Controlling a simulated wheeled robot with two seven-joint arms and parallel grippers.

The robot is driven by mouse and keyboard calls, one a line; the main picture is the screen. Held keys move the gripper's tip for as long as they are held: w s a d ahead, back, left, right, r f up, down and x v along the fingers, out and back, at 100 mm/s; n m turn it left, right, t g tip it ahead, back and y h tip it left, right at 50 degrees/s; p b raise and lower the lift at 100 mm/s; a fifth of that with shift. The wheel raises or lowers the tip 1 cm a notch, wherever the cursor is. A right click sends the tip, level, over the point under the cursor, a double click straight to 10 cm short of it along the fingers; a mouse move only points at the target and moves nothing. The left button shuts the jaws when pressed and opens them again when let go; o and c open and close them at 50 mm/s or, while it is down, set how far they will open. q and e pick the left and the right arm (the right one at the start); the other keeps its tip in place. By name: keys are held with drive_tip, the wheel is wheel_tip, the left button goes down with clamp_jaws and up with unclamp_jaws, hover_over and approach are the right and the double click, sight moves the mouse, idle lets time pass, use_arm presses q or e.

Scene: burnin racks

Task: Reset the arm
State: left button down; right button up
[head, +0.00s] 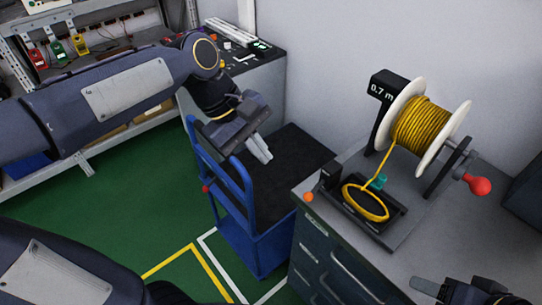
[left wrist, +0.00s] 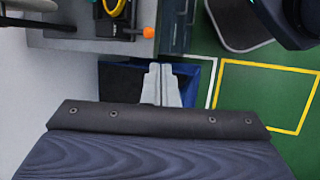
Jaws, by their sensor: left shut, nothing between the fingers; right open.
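My left arm reaches in from the left in the head view. My left gripper (head: 264,156) is shut and empty, its pale fingers together above the dark top of a blue cart (head: 262,231). In the left wrist view the shut fingers of my left gripper (left wrist: 160,72) point at the cart (left wrist: 120,80). My right gripper (head: 472,291) shows only in part at the bottom right edge, over the grey workbench (head: 420,225). It is open, and its fingertips are not clearly seen.
A spool of yellow cable (head: 424,125) with a red crank knob (head: 478,185) stands on the workbench. A yellow coil (head: 365,203) lies before it. Shelving with equipment (head: 100,35) stands at back left. The green floor (head: 90,210) is open in the middle.

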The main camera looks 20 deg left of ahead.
idle(0.5)
use_arm(q)
drive_tip(key=s+a+f+m+t, duration=0.2)
drive_tip(key=s+f+m, duration=0.2)
drive_tip(key=s, duration=0.3)
drive_tip(key=s+a+f+m+t+y, duration=0.1)
drive_tip(key=s+a+f+m+t, duration=0.1)
drive_tip(key=s+f+m, duration=0.3)
drive_tip(key=shift+s+a+t+y, duration=0.3)
drive_tip(key=shift+s+a, duration=0.4)
drive_tip(key=shift+s, duration=0.15)
